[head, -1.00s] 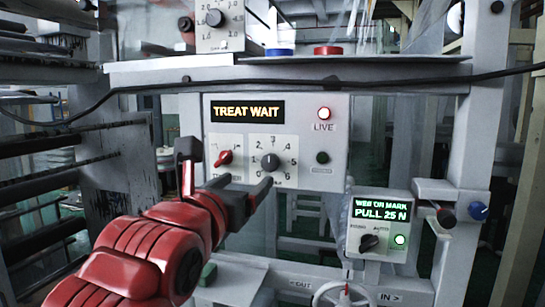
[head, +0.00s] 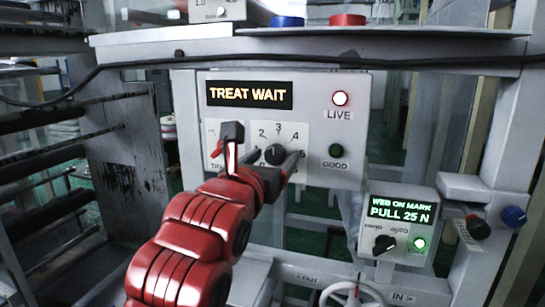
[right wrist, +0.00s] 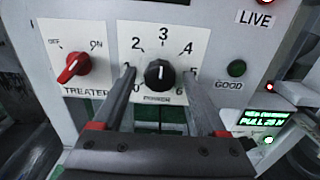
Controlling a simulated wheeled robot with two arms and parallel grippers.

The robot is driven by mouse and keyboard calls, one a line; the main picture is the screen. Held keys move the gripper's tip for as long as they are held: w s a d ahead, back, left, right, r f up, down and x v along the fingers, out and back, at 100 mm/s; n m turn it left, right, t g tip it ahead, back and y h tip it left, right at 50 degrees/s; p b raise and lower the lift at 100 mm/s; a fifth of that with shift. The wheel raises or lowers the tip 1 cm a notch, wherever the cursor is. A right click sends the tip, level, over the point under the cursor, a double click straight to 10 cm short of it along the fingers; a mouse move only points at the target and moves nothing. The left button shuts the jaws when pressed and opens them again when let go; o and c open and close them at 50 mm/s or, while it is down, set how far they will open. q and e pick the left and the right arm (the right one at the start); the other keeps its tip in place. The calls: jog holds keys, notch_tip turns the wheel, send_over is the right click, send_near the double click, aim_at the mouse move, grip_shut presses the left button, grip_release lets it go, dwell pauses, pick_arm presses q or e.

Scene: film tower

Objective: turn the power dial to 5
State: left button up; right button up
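The power dial (head: 275,154) is a black knob on a white numbered plate on the grey panel. It also shows in the right wrist view (right wrist: 159,74), where its white mark appears to point up toward 3. The 5 is at the right of the scale, partly behind a finger. My right gripper (head: 273,163) is open in front of the plate. In the right wrist view its two fingers (right wrist: 160,78) lie left and right of the knob, with gaps on both sides; whether the tips reach its depth I cannot tell. My left gripper is not in view.
Left of the dial is the red treater switch (right wrist: 74,67), pointing toward ON. A dark green GOOD button (head: 336,150) and a lit red LIVE lamp (head: 340,98) are to the right. The display (head: 249,94) reads TREAT WAIT. A lower box (head: 400,215) reads PULL 25 N.

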jog(key=shift+w, duration=0.1)
grip_shut()
